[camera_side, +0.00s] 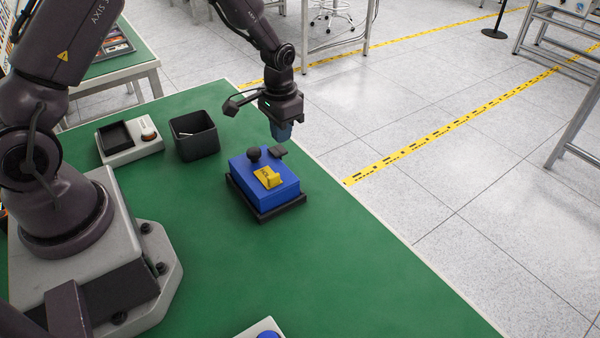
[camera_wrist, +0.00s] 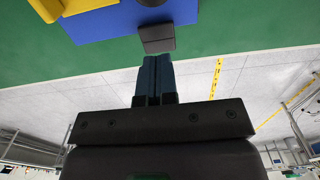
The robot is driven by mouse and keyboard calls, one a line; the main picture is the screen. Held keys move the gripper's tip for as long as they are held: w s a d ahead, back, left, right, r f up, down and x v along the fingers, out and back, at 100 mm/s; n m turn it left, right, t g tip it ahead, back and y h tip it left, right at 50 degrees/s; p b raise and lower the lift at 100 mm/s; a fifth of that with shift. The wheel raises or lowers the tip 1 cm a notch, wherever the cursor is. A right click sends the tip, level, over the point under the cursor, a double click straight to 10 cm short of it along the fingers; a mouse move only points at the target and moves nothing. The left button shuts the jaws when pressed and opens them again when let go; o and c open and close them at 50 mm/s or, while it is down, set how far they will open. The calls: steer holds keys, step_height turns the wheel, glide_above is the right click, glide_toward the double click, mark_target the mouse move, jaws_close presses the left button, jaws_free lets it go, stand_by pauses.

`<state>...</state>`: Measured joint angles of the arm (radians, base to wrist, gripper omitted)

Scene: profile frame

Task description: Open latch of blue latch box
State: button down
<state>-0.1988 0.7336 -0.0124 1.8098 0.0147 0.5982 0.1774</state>
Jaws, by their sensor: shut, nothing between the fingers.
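The blue latch box (camera_side: 262,190) sits on a black base on the green table. On its top are a yellow latch (camera_side: 268,177), a round black knob (camera_side: 254,154) and a small black tab (camera_side: 278,150) at the far edge. My gripper (camera_side: 281,136) is shut and empty just above and beyond that tab. In the wrist view my gripper's blue fingers (camera_wrist: 154,62) are together and point at the black tab (camera_wrist: 157,39); I cannot tell if they touch it. The blue box top (camera_wrist: 110,22) and part of the yellow latch (camera_wrist: 78,5) show at the upper left.
A black open bin (camera_side: 194,136) and a grey device with a black tray (camera_side: 130,139) stand left of the box. Another white device (camera_side: 262,330) is at the near edge of view. The green table (camera_side: 330,270) is clear to the box's near right.

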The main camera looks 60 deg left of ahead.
steer(key=shift+f, duration=0.1)
stand_by(0.6)
steer(key=shift+f, duration=1.05)
steer(key=shift+r, duration=0.1)
step_height(320, 180, up, 8)
steer(key=w, duration=0.2)
stand_by(0.3)
